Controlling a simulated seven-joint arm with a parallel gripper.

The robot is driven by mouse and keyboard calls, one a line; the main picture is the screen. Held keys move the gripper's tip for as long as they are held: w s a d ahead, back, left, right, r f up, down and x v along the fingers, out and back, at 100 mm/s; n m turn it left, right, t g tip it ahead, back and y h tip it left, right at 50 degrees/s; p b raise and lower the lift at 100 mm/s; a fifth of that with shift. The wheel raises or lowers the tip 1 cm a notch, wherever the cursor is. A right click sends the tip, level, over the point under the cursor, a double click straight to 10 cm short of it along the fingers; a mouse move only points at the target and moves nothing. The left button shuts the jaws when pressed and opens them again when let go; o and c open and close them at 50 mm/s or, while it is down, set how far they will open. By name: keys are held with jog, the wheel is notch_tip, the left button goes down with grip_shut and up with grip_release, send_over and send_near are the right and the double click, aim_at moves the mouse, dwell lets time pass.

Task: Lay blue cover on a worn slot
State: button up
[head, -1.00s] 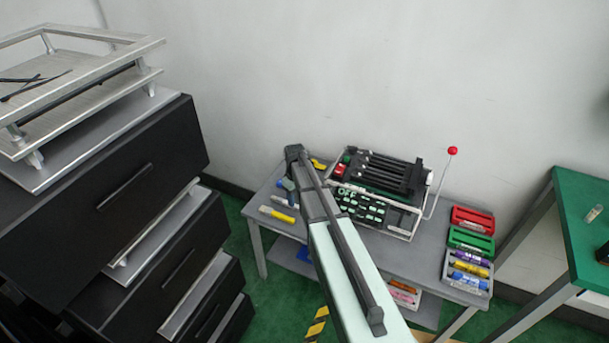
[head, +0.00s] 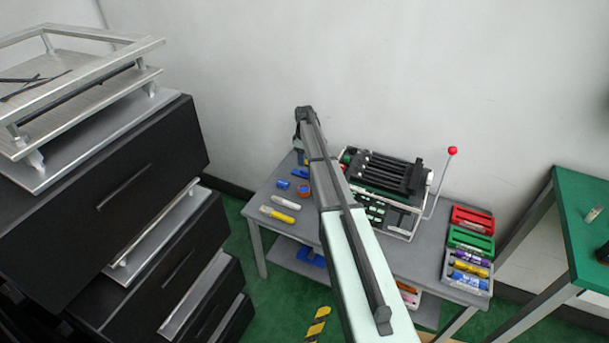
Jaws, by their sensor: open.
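A small blue piece (head: 283,184) lies on the left part of the grey table; I cannot tell for sure that it is the blue cover. Another small orange-and-blue piece (head: 304,191) lies just right of it. The lever machine (head: 395,185), with dark slots on top and a red-knobbed lever (head: 452,151), stands at the table's middle. Which slot is worn cannot be made out. My gripper (head: 299,156) hangs at the end of my arm near the table's back left edge, above and beyond the small pieces. It is open; its fingertips are small and partly hidden.
Red (head: 472,219) and green (head: 470,239) trays and a marker holder stand at the right end. Black drawers (head: 130,190) stand left. My arm hides part of the machine.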

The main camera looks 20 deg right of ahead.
aim_at(304, 170)
notch_tip(304, 170, down, 3)
jog(key=shift+r, duration=0.1)
jog(key=shift+w+d+f, duration=0.1)
jog(key=shift+w+f, duration=0.1)
jog(key=shift+f, duration=1.15)
jog(key=shift+w+d+f, duration=0.1)
jog(key=shift+w+f, duration=0.05)
jog(key=shift+f, duration=1.15)
jog(key=c, duration=0.8)
jog(key=shift+c, duration=0.2)
jog(key=shift+r, duration=0.15)
